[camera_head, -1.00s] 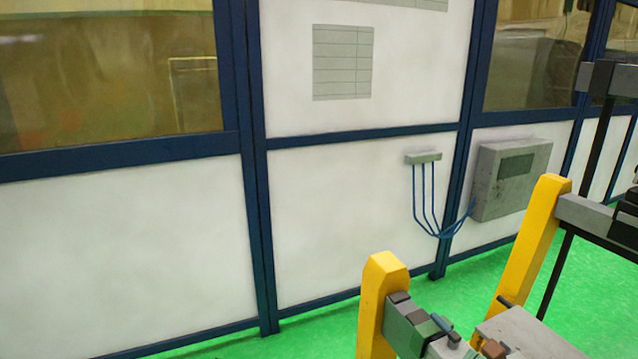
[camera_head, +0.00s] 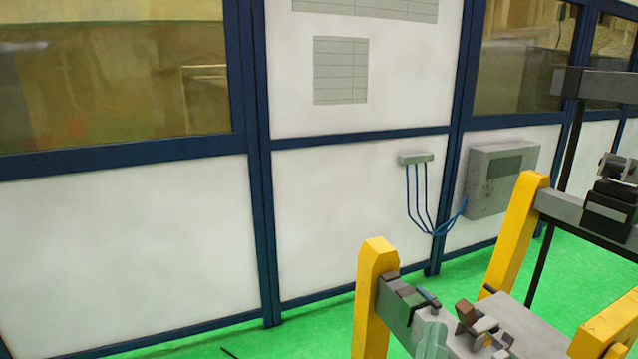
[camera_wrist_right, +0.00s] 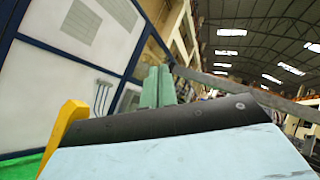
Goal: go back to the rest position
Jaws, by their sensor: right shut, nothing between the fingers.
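My right gripper shows best in the right wrist view (camera_wrist_right: 158,86): two pale teal fingers side by side, shut with nothing between them. They point toward the white wall panels and the hall roof. In the head view, a pale teal part at the bottom edge, beside the small blocks on the stand, looks like my right gripper (camera_head: 432,338); most of it is cut off. My left gripper is not in view.
A yellow-post stand (camera_head: 375,290) with a grey top and several small blocks (camera_head: 465,312) stands at the lower right. Behind it are a blue-framed white wall (camera_head: 350,215), a grey box (camera_head: 490,195) with blue cables, and green floor (camera_head: 455,268).

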